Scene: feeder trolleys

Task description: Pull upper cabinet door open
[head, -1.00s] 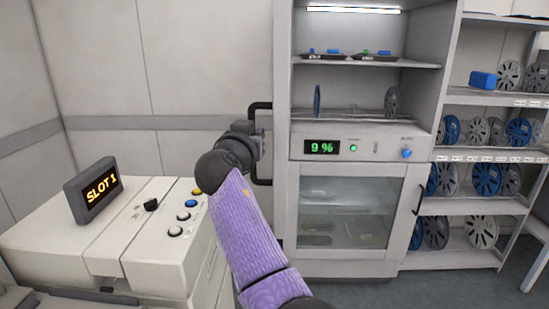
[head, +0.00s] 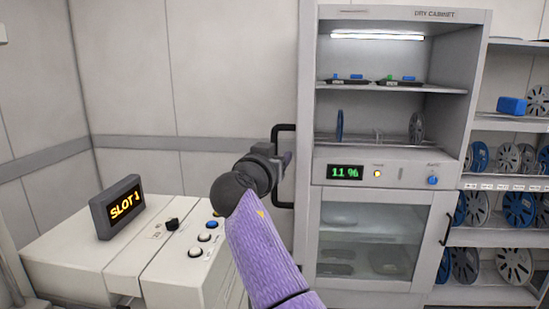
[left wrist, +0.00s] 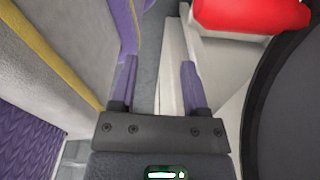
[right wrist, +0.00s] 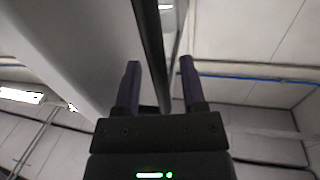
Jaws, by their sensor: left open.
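The dry cabinet (head: 405,172) has an upper compartment (head: 385,112) whose shelves show plainly, with no door across its front. A black bar handle (head: 284,127) stands out at the cabinet's left edge, partly hidden by my right gripper (head: 284,165). In the right wrist view the open fingers of my right gripper (right wrist: 160,85) stand either side of the dark bar (right wrist: 150,40), beside a grey panel (right wrist: 70,40). I cannot tell whether that panel is the upper door. My left gripper (left wrist: 158,85) is open and empty, out of the head view.
The lower glass door (head: 370,240) is closed, with its handle (head: 449,229) at right. The display (head: 345,172) reads 11 %. A white machine (head: 75,245) with a SLOT sign (head: 120,207) stands left. Reel shelves (head: 510,125) stand right. A red object (left wrist: 250,14) is near my left gripper.

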